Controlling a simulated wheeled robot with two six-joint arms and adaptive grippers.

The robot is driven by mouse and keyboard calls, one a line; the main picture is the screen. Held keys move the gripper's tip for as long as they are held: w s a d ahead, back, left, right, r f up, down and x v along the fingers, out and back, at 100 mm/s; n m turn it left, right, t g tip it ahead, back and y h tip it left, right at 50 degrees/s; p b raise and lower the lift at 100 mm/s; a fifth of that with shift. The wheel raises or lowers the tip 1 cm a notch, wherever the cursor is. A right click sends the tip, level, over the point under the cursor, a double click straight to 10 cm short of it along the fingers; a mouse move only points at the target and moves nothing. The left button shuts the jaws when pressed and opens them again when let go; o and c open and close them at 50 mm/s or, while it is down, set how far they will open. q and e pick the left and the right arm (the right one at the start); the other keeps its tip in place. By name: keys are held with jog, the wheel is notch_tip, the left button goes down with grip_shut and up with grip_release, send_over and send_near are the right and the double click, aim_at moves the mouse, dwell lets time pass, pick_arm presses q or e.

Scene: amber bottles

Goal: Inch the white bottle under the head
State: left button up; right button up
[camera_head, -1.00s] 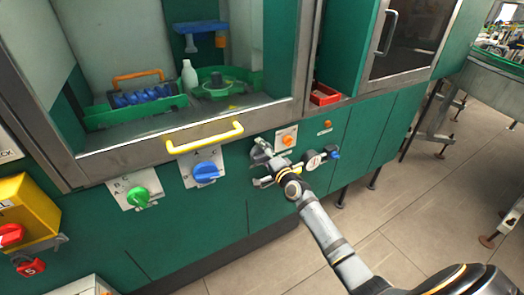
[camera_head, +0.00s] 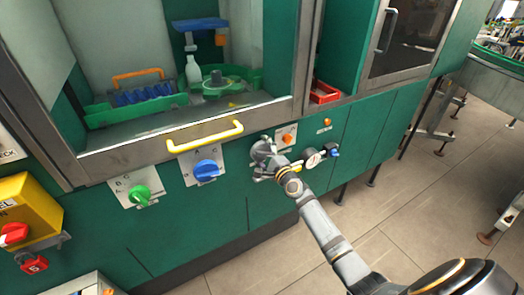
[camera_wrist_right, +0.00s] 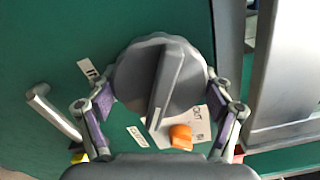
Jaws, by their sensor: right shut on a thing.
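The white bottle (camera_head: 192,70) stands upright inside the cabinet, at the left edge of a round green carrier (camera_head: 217,86). The blue head (camera_head: 200,25) is above it, and the bottle's neck shows just below the head's grey left part. I cannot tell whether they touch or line up in depth. My right gripper (camera_wrist_right: 163,100) is shut on a round grey knob (camera_wrist_right: 135,75) on the green front panel. The knob also shows in the head view (camera_head: 262,148), partly hidden by the gripper. My left gripper is not in view.
A yellow handle bar (camera_head: 205,137) crosses the cabinet front. Below it are a green knob (camera_head: 139,195) and a blue knob (camera_head: 207,169). A green tray (camera_head: 135,116) holds blue items.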

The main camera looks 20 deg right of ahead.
aim_at(266, 155)
dwell(0.3)
jog(key=o, duration=1.1)
jog(key=shift+s, duration=0.1)
jog(key=s, duration=0.7)
jog(key=shift+s+d, duration=0.1)
jog(key=shift+d, duration=0.15)
